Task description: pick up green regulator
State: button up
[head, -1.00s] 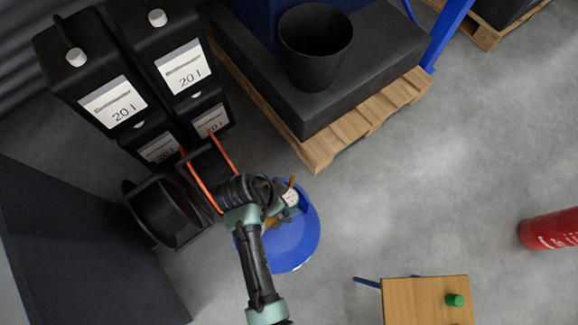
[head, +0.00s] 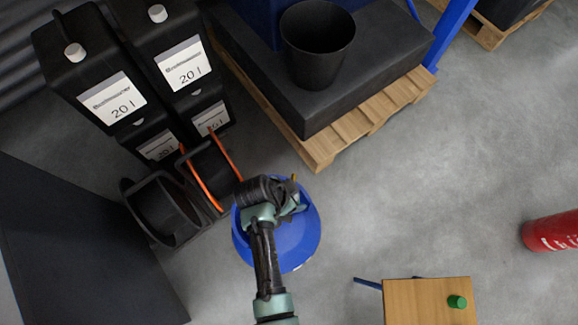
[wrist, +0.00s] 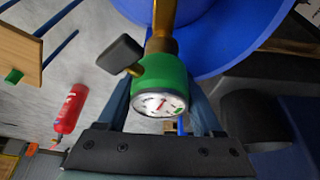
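The green regulator (wrist: 162,75) has a round white gauge, a dark knob on its left and a brass stem running away from me, seen in the wrist view. My gripper (wrist: 160,92) has one finger on each side of its green body. The fingertips look close to its sides, but I cannot tell whether they press on it. In the head view my gripper (head: 288,202) is over the blue round top (head: 290,250) and hides most of the regulator. Only a bit of brass shows past it.
A wooden stool (head: 405,300) with a small green cylinder (head: 457,301) stands at lower right. A red extinguisher (head: 552,232) is at the right edge. Black canisters (head: 115,100) and an orange-striped frame stand left. A pallet (head: 385,108) is behind; open floor lies right.

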jog(key=shift+r, duration=0.1)
grip_shut()
